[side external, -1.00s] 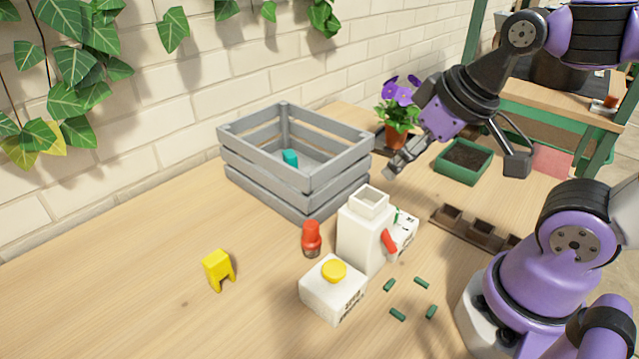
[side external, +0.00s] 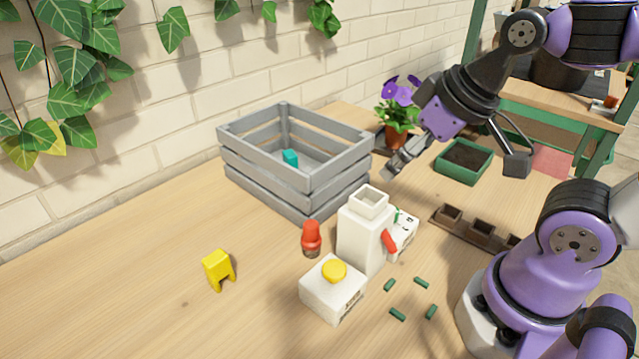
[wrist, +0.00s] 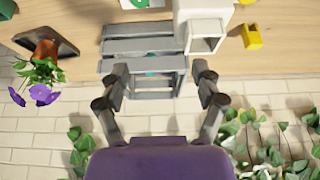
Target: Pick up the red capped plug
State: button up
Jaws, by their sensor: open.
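The red capped plug (side external: 311,237) stands upright on the wooden table, between the grey slatted crate and a white box with a yellow knob. It has a red top and a darker lower part. My gripper (side external: 392,168) is up and to the right of it, near the crate's right end and well apart from the plug. In the wrist view my gripper (wrist: 160,78) has its fingers spread with nothing held between them. I cannot make out the plug clearly in the wrist view.
A white bottle (side external: 361,235) stands just right of the plug, with the white box (side external: 330,296) in front. The grey crate (side external: 262,183) holds a teal block (side external: 290,157). A yellow piece (side external: 217,268), green pegs (side external: 397,314) and a potted violet (side external: 397,134) stand around.

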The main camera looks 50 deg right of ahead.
aim_at(311, 225)
jog(key=w+a+m, duration=0.1)
jog(key=w+a+m+g, duration=0.1)
jog(key=w, duration=0.1)
jog(key=w+f+m+g, duration=0.1)
jog(key=w, duration=0.1)
jog(key=shift+w+a+f+m, duration=0.1)
jog(key=shift+a+m, duration=0.2)
jog(key=shift+a, duration=0.1)
jog(key=w+a+f+m+g+h, duration=0.1)
jog(key=w+a+f+m+g, duration=0.1)
jog(key=w+a+f+m, duration=0.1)
jog(key=shift+w+a+f+m, duration=0.4)
jog(key=shift+w+a+f, duration=0.1)
jog(key=shift+w+a, duration=0.1)
jog(key=shift+w+a+f, duration=0.1)
jog(key=shift+a+f, duration=0.05)
jog(key=shift+f, duration=0.15)
jog(key=f, duration=0.4)
jog(key=shift+w+f, duration=0.25)
jog(key=shift+f, duration=0.15)
jog(key=shift+w+a+f, duration=0.1)
jog(key=shift+a+f, duration=0.05)
jog(key=shift+f, duration=1.25)
jog(key=shift+w+a+f, duration=0.1)
jog(key=shift+f, duration=1.25)
jog(key=c, duration=1.1)
